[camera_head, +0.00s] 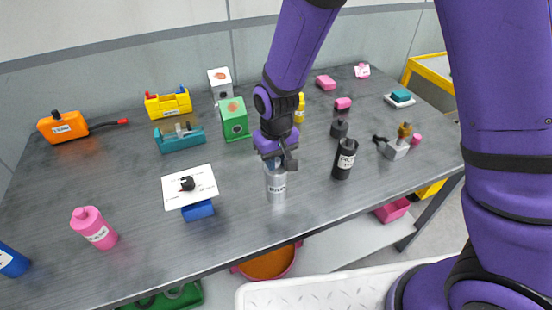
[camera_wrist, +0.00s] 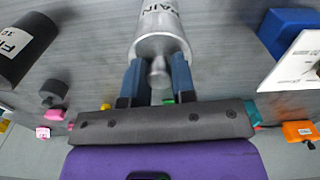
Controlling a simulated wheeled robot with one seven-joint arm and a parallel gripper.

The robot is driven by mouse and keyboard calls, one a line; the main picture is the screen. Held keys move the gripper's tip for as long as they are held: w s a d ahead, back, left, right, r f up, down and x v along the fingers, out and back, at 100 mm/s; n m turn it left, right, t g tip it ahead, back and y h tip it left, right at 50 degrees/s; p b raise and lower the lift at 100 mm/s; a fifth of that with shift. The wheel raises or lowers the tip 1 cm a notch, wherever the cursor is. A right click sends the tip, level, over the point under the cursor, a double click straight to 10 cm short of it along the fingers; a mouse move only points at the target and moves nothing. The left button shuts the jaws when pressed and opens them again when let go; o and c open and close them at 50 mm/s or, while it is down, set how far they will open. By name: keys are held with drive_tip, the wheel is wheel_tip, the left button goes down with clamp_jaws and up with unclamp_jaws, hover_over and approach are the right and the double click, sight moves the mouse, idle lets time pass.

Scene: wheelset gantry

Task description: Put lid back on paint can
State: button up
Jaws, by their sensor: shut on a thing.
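The silver paint can (camera_head: 276,188), with a lettered label, stands upright on the grey table near its front middle. It also shows at the top of the wrist view (camera_wrist: 158,20). My gripper (camera_head: 276,163) is directly above the can, pointing down. In the wrist view its blue fingers (camera_wrist: 157,68) are shut on the knob of the grey lid (camera_wrist: 159,75). The lid is over the can's top, in line with it. I cannot tell whether it is fully seated or slightly above the rim. The gripper hides much of the can's top in the head view.
A black bottle (camera_head: 345,160) stands to the right of the can. A white plate on a blue block (camera_head: 198,210) is to the left. A green box (camera_head: 234,120) and a teal tool carrier (camera_head: 180,139) stand behind. The table's front edge is close to the can.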

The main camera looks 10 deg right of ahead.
idle(0.4)
drive_tip(key=o, duration=1.5)
drive_tip(key=shift+c, duration=0.2)
drive_tip(key=shift+r, duration=3.5)
clamp_jaws()
drive_tip(key=shift+f, duration=2.85)
